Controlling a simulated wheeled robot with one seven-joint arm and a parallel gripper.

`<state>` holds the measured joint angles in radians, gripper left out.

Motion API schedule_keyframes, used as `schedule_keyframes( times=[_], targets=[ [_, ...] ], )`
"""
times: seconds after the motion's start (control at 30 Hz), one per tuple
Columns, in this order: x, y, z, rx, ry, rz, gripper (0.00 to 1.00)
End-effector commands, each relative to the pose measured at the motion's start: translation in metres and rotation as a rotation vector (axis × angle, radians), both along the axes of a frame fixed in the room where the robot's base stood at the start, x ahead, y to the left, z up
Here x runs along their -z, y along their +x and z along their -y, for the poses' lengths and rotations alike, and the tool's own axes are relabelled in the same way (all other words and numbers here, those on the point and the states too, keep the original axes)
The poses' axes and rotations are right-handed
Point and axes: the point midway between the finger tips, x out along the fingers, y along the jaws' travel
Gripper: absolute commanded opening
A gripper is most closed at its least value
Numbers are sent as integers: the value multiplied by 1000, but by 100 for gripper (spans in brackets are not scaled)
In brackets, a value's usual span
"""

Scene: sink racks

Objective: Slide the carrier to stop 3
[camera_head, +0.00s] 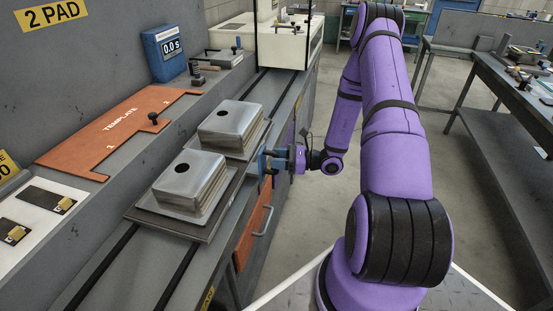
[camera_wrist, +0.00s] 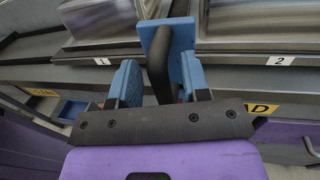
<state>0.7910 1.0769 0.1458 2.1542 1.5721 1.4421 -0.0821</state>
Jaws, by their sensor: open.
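Two grey plates, each bearing a stack of metal pans, sit on the dark rails of the bench in the head view: a near plate (camera_head: 140,210) and a far plate (camera_head: 262,137). I cannot tell whether they form one carrier. My gripper (camera_head: 267,162) is at the bench's front edge beside the plates, and it also shows in the wrist view (camera_wrist: 158,85). Its blue fingers are open on either side of a black handle (camera_wrist: 158,62) fixed to a blue plate (camera_wrist: 180,32). Labels 1 (camera_wrist: 102,61) and 2 (camera_wrist: 281,61) mark the edge; no label 3 is readable there.
An orange template (camera_head: 112,132) lies on the ledge behind the rails, with a blue timer (camera_head: 166,52) reading 0.0 s. A white machine (camera_head: 275,42) stands at the rails' far end. Bare rail (camera_head: 118,252) shows in front of the near plate. An orange drawer (camera_head: 253,225) is below.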

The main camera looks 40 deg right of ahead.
Motion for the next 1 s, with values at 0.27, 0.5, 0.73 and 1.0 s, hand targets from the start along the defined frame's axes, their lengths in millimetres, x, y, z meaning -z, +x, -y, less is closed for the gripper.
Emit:
schedule_keyframes(
  times=[0.27,0.5,0.73,1.0],
  targets=[
    [0,2,-2,1,0,0,43],
    [0,2,-2,0,0,0,2],
    [0,3,-1,0,-1,1,0],
    [0,21,23,3,-3,2,0]
  ],
)
